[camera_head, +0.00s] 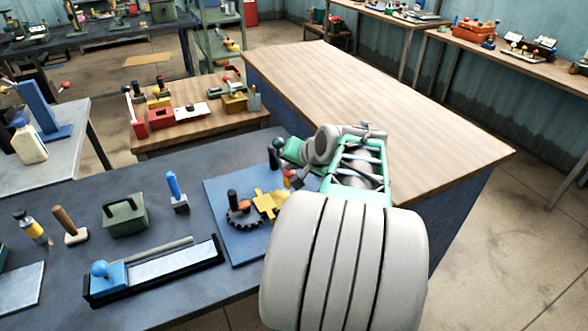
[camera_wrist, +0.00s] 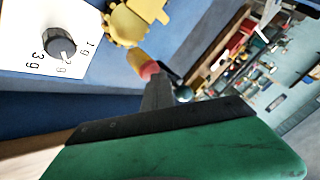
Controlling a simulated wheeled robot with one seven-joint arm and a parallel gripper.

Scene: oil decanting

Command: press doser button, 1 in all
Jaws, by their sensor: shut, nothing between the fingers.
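In the wrist view, a white panel (camera_wrist: 25,42) carries a dark round knob (camera_wrist: 60,41) with printed numbers around it. It may be the doser, but I cannot make out a button for certain. In the wrist view, the tip is right of the panel and just below a yellow toothed part (camera_wrist: 128,27). I cannot tell whether it touches anything. In the head view, my arm hides much of the area around the gripper.
A blue mat (camera_head: 225,246) bears a black gear (camera_head: 243,216) and the yellow part. On the dark bench stand a green box (camera_head: 125,217), a blue-handled tool (camera_head: 175,190) and a long blue-and-black device (camera_head: 165,268). A bare wooden table (camera_head: 365,95) lies beyond my arm.

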